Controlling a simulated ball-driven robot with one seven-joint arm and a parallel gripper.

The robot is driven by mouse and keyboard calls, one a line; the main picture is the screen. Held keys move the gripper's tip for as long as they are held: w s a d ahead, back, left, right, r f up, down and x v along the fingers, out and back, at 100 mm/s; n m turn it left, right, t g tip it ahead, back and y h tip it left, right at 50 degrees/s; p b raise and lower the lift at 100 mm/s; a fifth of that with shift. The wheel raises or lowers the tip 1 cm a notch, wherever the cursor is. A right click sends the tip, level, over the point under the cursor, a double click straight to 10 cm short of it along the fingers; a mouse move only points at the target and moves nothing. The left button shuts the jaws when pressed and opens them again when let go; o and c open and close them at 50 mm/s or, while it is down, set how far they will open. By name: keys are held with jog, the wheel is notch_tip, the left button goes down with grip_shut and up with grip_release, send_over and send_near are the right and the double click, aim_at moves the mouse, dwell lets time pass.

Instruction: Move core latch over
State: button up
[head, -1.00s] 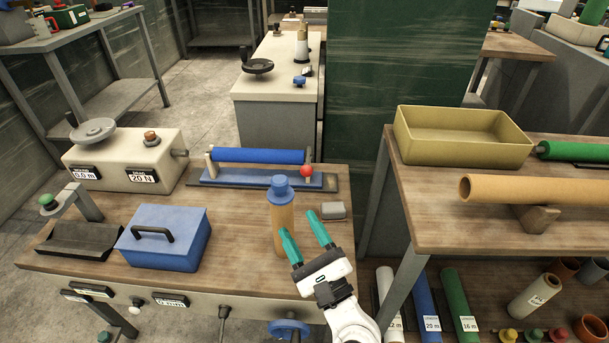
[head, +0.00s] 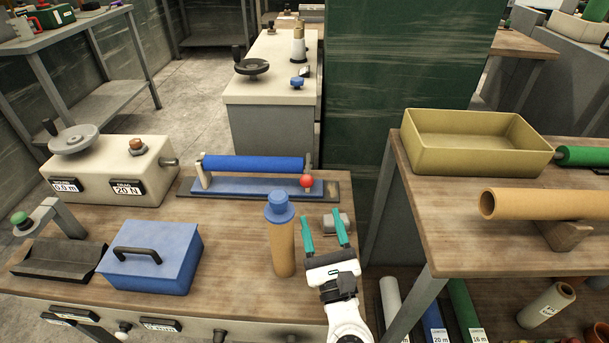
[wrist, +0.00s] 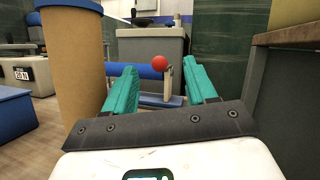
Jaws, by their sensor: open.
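The core latch appears to be the small upright lever with a red ball knob (head: 307,181) at the right end of the blue roll (head: 254,163) on its blue stand (head: 240,189). In the wrist view the red knob (wrist: 159,63) shows beyond and between my fingertips. My gripper (head: 323,226) has teal fingers, open and empty. It is in front of the stand's right end, apart from the knob. A tan cylinder with a blue cap (head: 282,240) stands upright just left of my gripper; it fills the left of the wrist view (wrist: 75,65).
A blue lidded box (head: 152,258) and a cream machine (head: 110,170) stand left on the bench. The right-hand table (head: 450,235) carries a yellow tray (head: 478,160) and a tan tube (head: 525,205).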

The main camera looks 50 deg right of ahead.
aim_at(306, 181)
jog(key=w+d, duration=0.2)
jog(key=w, duration=0.1)
jog(key=w+d, duration=0.2)
jog(key=w, duration=0.1)
jog(key=w+d, duration=0.3)
jog(key=shift+w+d, duration=0.1)
jog(key=shift+w, duration=0.3)
jog(key=shift+w+d+r, duration=0.25)
jog(key=shift+w, duration=0.05)
grip_shut()
